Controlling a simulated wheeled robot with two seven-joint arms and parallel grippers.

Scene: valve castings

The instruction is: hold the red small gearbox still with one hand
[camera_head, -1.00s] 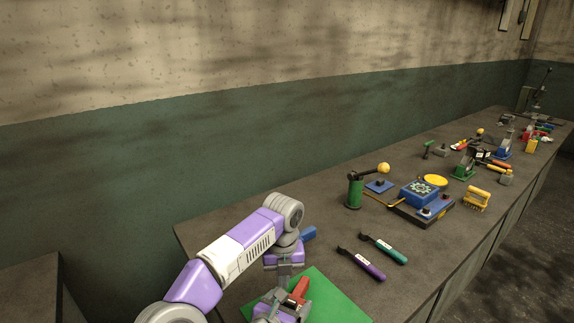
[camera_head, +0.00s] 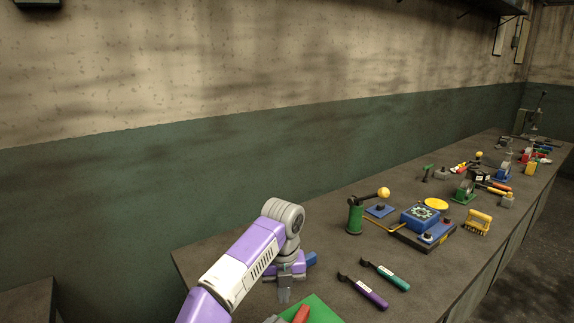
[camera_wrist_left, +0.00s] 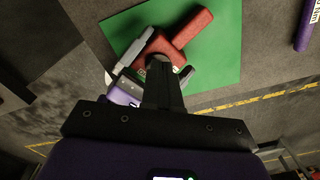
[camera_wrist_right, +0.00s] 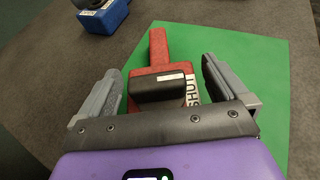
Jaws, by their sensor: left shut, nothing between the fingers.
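The red small gearbox (camera_wrist_right: 178,92) lies on a green mat (camera_wrist_right: 262,70), with a bar-like red end and a black block on top. It also shows in the left wrist view (camera_wrist_left: 183,42); in the head view only a red bit (camera_head: 302,314) shows at the bottom edge. My right gripper (camera_wrist_right: 163,68) is open, with one finger on each side of the gearbox; whether they touch it is unclear. My left gripper (camera_head: 284,300) is shut and empty, pointing down over the bench beside the mat. In the left wrist view its closed fingers (camera_wrist_left: 163,72) overlap the gearbox's outline.
A blue part (camera_wrist_right: 103,15) lies behind the mat. A purple-handled tool (camera_head: 362,290) and a teal-handled tool (camera_head: 385,274) lie to the right. Further along stand a green cylinder (camera_head: 355,217) with a yellow-knobbed lever and a blue fixture (camera_head: 419,218). Bare bench lies between them.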

